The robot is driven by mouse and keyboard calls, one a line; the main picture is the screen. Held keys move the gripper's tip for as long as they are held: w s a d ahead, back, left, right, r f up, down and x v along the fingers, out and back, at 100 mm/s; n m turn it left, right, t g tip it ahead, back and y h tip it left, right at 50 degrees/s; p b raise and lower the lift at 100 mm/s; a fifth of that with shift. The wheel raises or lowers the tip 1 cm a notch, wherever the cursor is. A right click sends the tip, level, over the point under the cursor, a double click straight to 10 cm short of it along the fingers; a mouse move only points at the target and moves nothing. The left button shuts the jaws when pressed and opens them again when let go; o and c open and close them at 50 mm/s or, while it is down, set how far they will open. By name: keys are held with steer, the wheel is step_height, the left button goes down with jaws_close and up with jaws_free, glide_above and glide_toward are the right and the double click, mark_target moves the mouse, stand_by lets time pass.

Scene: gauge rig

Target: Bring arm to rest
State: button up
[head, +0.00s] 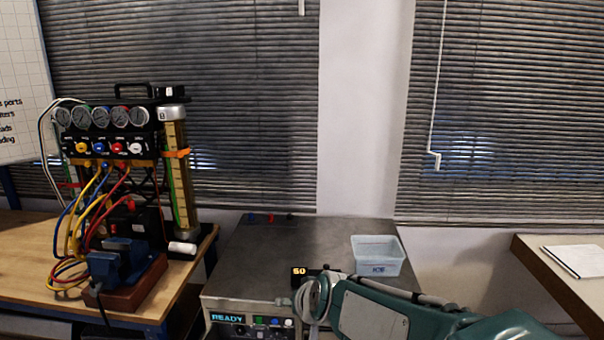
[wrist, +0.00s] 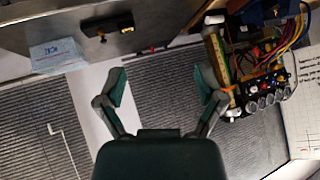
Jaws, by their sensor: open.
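My arm, teal and grey, shows at the lower right of the head view, lying low in front of the grey cabinet. My gripper shows in the wrist view (wrist: 168,92), with its two teal-padded fingers spread wide and nothing between them. In the head view the gripper end (head: 314,300) is seen near the cabinet's front edge, and its fingers are hard to make out there. The wrist view appears upside down relative to the head view.
The gauge rig (head: 108,145) with hoses stands on a wooden bench (head: 30,240) at left. A table with papers (head: 580,258) is at right.

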steer(key=s+d+g+h, duration=0.1)
steer(key=s+d+h, duration=0.1)
steer(key=s+d, duration=0.6)
steer(key=s+d+r+m+g+h, duration=0.1)
steer(key=s+d, duration=0.7)
steer(key=s, duration=0.6)
steer(key=shift+d+r+g+h, duration=0.15)
steer(key=shift+g+h, duration=0.25)
